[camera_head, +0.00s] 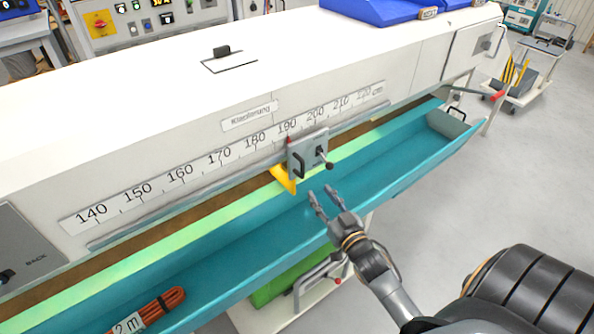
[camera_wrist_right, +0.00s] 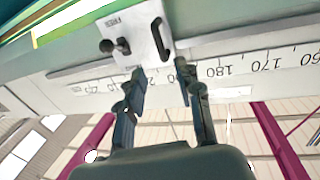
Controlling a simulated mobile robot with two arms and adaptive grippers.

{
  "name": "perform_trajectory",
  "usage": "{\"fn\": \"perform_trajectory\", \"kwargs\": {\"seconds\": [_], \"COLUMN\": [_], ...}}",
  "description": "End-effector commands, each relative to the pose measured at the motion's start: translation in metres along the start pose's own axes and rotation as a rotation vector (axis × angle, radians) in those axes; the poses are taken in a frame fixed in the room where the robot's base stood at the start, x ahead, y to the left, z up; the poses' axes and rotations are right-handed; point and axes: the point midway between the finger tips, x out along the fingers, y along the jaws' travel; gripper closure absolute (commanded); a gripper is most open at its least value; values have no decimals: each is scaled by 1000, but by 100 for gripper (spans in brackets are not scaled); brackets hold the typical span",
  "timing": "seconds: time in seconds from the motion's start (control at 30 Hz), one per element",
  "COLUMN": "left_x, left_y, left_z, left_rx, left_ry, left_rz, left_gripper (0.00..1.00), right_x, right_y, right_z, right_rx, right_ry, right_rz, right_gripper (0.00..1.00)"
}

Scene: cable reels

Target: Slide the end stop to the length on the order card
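The end stop (camera_head: 307,152) is a grey block with a dark bar handle and a black-knobbed lever, on the rail below the length scale (camera_head: 220,158). Its red mark is near 190, and a yellow plate (camera_head: 284,178) sticks out below it. My right gripper (camera_head: 319,202) is open and empty, in front of and below the end stop, apart from it. In the right wrist view, the end stop (camera_wrist_right: 130,34) is upside down beyond the open fingers (camera_wrist_right: 160,72). My left gripper is out of view. I see no readable order card.
A teal trough (camera_head: 225,249) runs below the scale, with an orange cable bundle (camera_head: 165,302) at its near left end. A grey end piece (camera_head: 448,123) is at its far end. A clip on a white plate (camera_head: 229,63) is on the machine top.

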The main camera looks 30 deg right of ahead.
Motion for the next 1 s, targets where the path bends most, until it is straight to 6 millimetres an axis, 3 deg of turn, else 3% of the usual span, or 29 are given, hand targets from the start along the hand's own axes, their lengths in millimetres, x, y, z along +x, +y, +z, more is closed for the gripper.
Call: {"fn": "perform_trajectory", "kwargs": {"seconds": [0.3,0.5,0.7,1.0], "left_x": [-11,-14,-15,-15], "left_y": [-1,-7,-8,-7], "left_z": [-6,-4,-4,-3], "left_rx": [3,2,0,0], "left_ry": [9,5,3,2], "left_rz": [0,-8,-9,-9], "left_gripper": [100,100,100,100], "right_x": [70,102,116,117], "right_y": [0,0,0,0], "right_z": [-3,0,0,1], "right_rx": [0,0,-1,-1], "right_ry": [1,-1,-2,-2], "right_rz": [0,1,0,0], "right_gripper": [65,65,65,67]}}
